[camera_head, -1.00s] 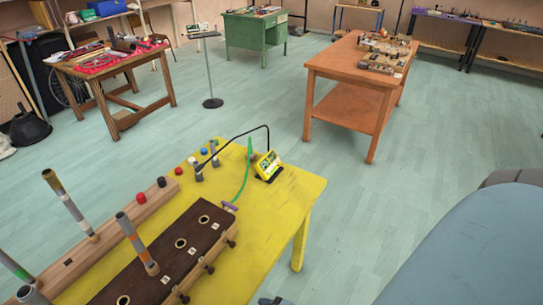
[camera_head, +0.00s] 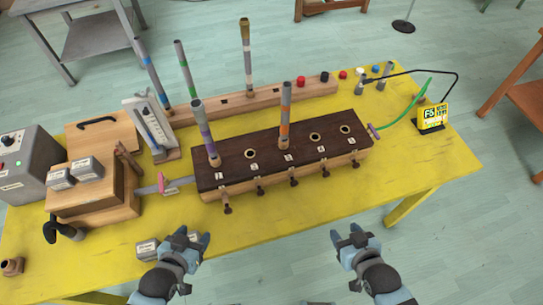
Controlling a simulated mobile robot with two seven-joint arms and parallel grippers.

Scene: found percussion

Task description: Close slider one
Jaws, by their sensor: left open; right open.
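The wind chest (camera_head: 236,163), a dark-topped wooden box with holes and small number labels, stands mid-table. Several slider knobs (camera_head: 260,190) stick out along its front side. The leftmost slider knob (camera_head: 227,209) is nearest my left gripper; I cannot read the numbers well enough to say which slider is one. A purple-banded pipe (camera_head: 205,130) and an orange-banded pipe (camera_head: 285,115) stand upright in two of the holes. My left gripper (camera_head: 190,238) is open and empty, in front of the chest to the left. My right gripper (camera_head: 355,237) is open and empty, front right, apart from the knobs.
Wooden bellows (camera_head: 95,140) with grey weights stand left on the yellow table (camera_head: 420,170), beside a grey box (camera_head: 28,160). A rail (camera_head: 215,103) with more pipes lies behind the chest. A yellow tuner (camera_head: 432,117) sits right. Small grey blocks (camera_head: 147,249) lie near my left gripper.

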